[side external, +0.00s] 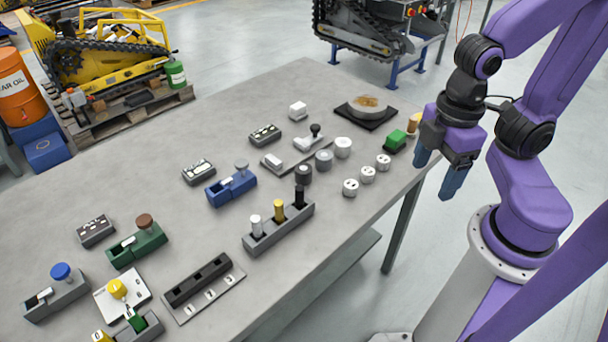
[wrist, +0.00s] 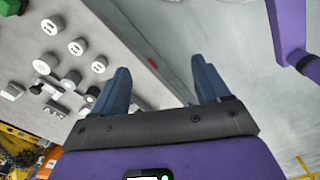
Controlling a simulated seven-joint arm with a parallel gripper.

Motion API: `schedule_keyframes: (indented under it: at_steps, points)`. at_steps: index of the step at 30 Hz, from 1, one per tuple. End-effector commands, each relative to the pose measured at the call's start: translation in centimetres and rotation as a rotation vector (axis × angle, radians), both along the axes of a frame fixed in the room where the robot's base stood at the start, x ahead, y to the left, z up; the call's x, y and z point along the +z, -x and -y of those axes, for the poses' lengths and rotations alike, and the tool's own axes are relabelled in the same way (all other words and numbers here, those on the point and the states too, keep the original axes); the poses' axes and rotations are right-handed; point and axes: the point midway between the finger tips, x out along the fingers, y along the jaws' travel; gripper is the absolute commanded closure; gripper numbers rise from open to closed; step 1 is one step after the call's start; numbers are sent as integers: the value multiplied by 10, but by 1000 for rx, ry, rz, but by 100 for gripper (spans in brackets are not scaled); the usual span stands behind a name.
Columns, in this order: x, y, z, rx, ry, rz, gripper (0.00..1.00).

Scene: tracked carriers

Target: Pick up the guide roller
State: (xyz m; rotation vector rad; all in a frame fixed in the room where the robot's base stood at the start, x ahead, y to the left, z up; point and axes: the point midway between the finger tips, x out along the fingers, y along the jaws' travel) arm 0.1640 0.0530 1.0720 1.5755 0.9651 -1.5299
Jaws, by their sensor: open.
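No part is labelled guide roller, so I cannot tell which one it is. The roller-like parts stand in two rows near the table's right edge. One row holds a dark grey cylinder (side external: 303,175), a mid-grey cylinder (side external: 324,160) and a white cylinder (side external: 342,148). The other holds three short white marked discs, the middle one (side external: 367,174) between two others; they also show at upper left in the wrist view (wrist: 76,47). My gripper (side external: 433,180) is open and empty, beyond the table's right edge and apart from all parts. Its fingers show in the wrist view (wrist: 160,65).
A green block (side external: 396,141) and a round part on a black plate (side external: 368,108) lie near the far right corner. A grey rack (side external: 280,228) with upright pegs stands nearer. Several slotted blocks with knobs fill the left. A tracked carrier (side external: 110,60) stands behind.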

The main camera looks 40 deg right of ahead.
Motion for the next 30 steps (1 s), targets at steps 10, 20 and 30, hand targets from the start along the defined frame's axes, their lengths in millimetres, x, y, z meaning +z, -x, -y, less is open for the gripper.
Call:
schedule_keyframes:
  at_steps: [10,20,30]
  points:
    - [0,0,0,0,0,0,25]
    - [0,0,0,0,0,0,41]
    - [-26,-43,40,160,347,110,41]
